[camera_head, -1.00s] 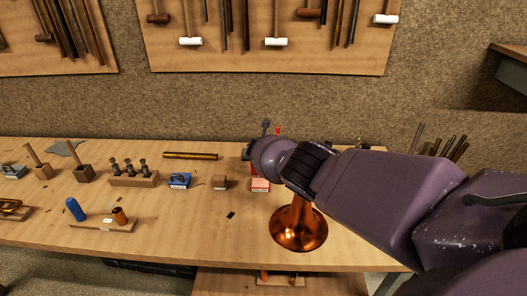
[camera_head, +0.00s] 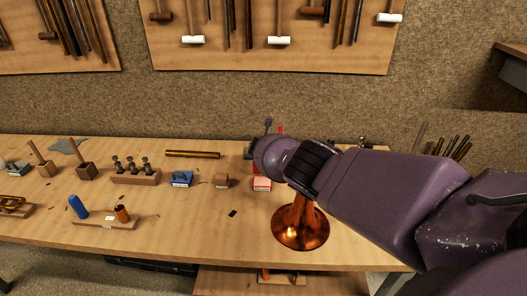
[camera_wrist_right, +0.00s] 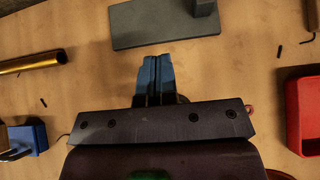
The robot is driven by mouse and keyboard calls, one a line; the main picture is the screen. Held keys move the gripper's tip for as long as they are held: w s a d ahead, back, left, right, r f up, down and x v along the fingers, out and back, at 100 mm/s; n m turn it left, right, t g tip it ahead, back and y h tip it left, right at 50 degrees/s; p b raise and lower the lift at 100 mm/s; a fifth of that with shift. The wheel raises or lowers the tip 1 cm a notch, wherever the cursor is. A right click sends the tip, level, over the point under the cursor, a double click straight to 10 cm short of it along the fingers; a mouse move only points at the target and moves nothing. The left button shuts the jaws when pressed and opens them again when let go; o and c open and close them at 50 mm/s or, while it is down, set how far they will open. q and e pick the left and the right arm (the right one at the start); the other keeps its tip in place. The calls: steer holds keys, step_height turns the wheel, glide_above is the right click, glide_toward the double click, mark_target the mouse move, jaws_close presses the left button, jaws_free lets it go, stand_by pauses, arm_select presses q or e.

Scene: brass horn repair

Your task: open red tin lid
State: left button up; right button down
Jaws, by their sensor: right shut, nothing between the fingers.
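The small red tin (camera_head: 262,184) stands on the workbench, just below my right wrist in the head view. In the right wrist view a red box-like thing with a raised rim (camera_wrist_right: 292,112) is at the right edge, partly cut off; I cannot tell whether it is lidded. My right gripper (camera_wrist_right: 158,60) has its blue fingers together and empty over bare wood, to the left of the red thing and apart from it. In the head view my right arm hides its fingers. My left gripper is not in view.
The bench (camera_head: 200,222) holds a copper bell (camera_head: 300,228), a wooden block (camera_head: 221,181), a blue box (camera_head: 181,179) and a brass tube (camera_head: 192,154). A grey plate with an upright (camera_wrist_right: 165,24) lies ahead of the fingers.

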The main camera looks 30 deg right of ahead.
steer(key=shift+r, duration=0.1)
stand_by(0.4)
steer(key=shift+r+p, duration=0.75)
steer(key=shift+p, duration=0.1)
